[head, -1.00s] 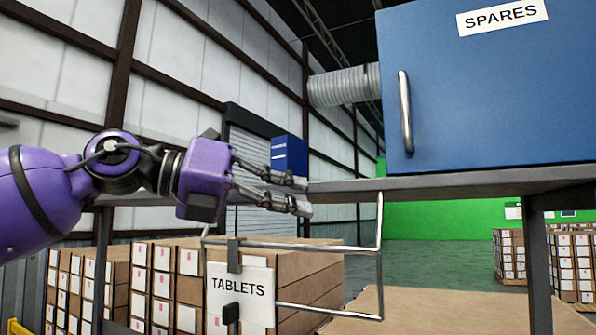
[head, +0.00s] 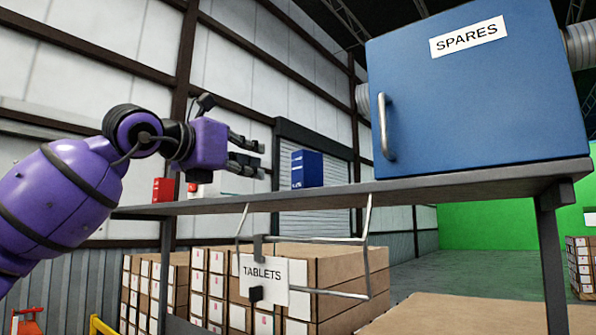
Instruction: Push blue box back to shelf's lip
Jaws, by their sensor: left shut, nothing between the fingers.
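The small dark blue box (head: 308,170) with white markings stands on the grey shelf (head: 235,206), its base close to the shelf edge in the picture. I cannot tell whether it overhangs or leans. My left gripper (head: 262,160) is shut and empty, raised above the shelf to the left of the box. A gap shows between the fingertips and the box, and the box is unobstructed by the gripper. My right gripper is out of view.
A blue SPARES cabinet (head: 475,100) with a metal handle stands on the shelf's right part. A red box (head: 163,190) and a white item (head: 207,189) sit left. A wire holder with a TABLETS sign (head: 263,279) hangs below. Brown cartons (head: 330,270) stand beyond.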

